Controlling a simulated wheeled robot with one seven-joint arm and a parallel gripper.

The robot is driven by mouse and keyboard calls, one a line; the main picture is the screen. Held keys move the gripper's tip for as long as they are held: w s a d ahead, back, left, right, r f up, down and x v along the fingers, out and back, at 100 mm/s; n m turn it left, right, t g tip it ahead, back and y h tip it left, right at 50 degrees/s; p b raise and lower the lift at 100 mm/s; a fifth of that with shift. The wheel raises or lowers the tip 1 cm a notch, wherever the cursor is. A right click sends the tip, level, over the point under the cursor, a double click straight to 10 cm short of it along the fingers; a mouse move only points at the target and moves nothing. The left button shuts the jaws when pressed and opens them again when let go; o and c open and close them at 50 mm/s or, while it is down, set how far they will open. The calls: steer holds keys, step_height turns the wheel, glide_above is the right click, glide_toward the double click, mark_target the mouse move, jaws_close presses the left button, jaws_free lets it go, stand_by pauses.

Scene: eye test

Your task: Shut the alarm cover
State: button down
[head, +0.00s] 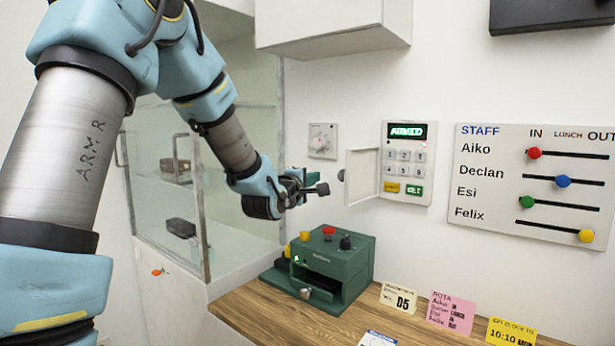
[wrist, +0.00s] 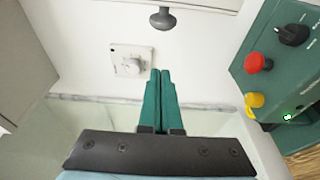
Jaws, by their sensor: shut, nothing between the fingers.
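The alarm panel (head: 407,189) is on the wall, with a lit display, keypad, and yellow and green keys. Its pale cover (head: 362,176) stands open on the left, swung out from the wall. A grey knob (head: 341,175) shows at the cover's left side and seems to stick out from its far face. The knob also shows at the top of the wrist view (wrist: 162,18). My gripper (head: 315,178) is shut and empty, left of the knob and apart from it. Its green fingers (wrist: 160,73) point toward the knob in the wrist view.
A green box (head: 345,270) with red, yellow and black controls stands on the wooden counter (head: 245,306) below my gripper. A dial plate (head: 322,141) is on the wall above. A glass cabinet (head: 165,215) is at left, a wall cupboard (head: 335,30) overhead, and a staff board (head: 490,185) at right.

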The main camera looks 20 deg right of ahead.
mark_target(358, 174)
steer(key=d+p, duration=0.1)
steer(key=d, duration=0.1)
steer(key=s+d+p, duration=0.1)
steer(key=d, duration=0.1)
steer(key=shift+d+p, duration=0.3)
steer(key=shift+p, duration=0.1)
steer(key=shift+s+f, duration=0.1)
